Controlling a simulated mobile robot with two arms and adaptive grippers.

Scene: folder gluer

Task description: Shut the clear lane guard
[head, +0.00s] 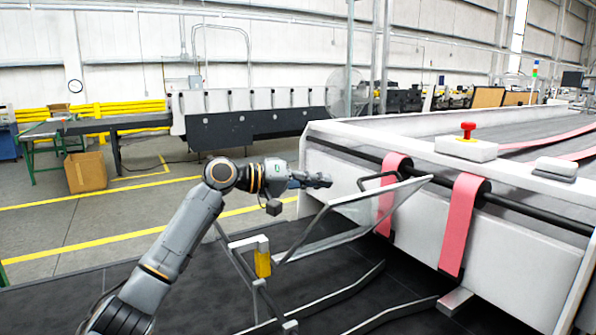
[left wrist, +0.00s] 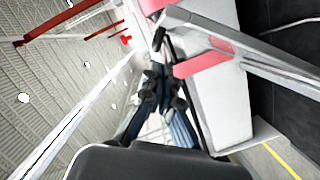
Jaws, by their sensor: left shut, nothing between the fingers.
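The clear lane guard (head: 345,235) is a see-through panel in a pale metal frame. It stands tilted out from the front of the long white machine, over the dark floor mat. A dark bar handle (head: 378,177) sits near its upper edge. My left gripper (head: 322,181) is shut and empty, left of the handle and above the guard's upper left part, close to the machine's white side. I cannot tell whether it touches the guard. In the left wrist view, my left gripper (left wrist: 160,85) points toward a pale guard rail (left wrist: 235,48). My right gripper is not in view.
Pink belts (head: 462,225) hang over a dark roller on the machine (head: 535,245). A red stop button (head: 468,130) stands on top. A yellow block (head: 263,264) sits on a metal bracket beside the guard. A cardboard box (head: 86,172) lies on the open floor at left.

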